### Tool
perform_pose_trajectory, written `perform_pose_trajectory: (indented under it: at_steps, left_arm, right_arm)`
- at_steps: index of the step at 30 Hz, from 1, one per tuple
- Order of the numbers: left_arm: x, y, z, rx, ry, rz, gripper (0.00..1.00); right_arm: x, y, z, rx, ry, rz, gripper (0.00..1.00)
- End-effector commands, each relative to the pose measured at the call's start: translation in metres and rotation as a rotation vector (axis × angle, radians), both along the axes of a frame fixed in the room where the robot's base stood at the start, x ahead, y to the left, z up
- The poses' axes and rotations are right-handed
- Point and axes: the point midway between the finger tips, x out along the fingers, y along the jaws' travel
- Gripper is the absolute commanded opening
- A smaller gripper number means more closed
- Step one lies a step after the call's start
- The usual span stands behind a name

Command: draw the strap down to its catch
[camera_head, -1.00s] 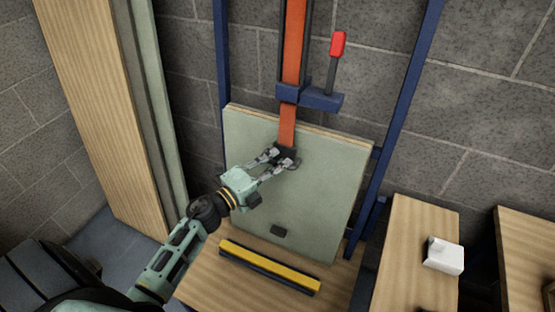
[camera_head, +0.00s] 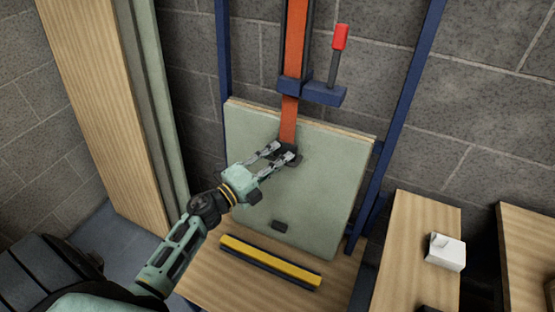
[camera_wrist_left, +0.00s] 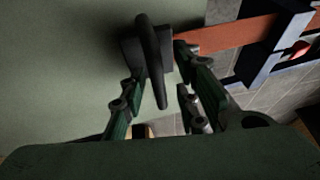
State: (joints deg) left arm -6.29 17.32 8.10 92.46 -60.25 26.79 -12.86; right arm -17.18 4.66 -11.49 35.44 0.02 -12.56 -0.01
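The orange strap (camera_head: 289,120) hangs down through the blue bracket over the upper part of a grey-green panel (camera_head: 325,190). Its lower end carries a dark end piece with a bar-like handle (camera_wrist_left: 154,65). My left gripper (camera_head: 286,152) is at this end piece, with the handle between its fingers in the left wrist view. The fingers look spread, with a gap beside the handle; firm contact does not show. My right gripper is not in view.
A blue bracket (camera_head: 325,94) with a red-tipped lever (camera_head: 340,38) stands above the panel, between blue uprights. A yellow and black bar (camera_head: 270,262) lies on the wooden ledge below. A white block (camera_head: 446,252) rests on a wooden surface at right.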

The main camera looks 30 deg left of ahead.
Motion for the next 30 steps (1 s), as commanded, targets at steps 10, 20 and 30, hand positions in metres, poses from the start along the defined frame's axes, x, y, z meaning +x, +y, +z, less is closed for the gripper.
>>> perform_pose_trajectory:
  at_steps: [10,20,30]
  left_arm:
    - [-0.056,0.020,-0.006,0.001,0.006,0.001,0.29]
    - [-0.106,0.037,-0.009,0.001,0.003,0.002,0.29]
    - [-0.112,0.039,-0.008,0.001,0.000,0.000,0.29]
  right_arm:
    - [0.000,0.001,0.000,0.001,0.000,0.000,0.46]
    - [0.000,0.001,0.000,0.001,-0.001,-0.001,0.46]
    - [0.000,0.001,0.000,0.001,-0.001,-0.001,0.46]
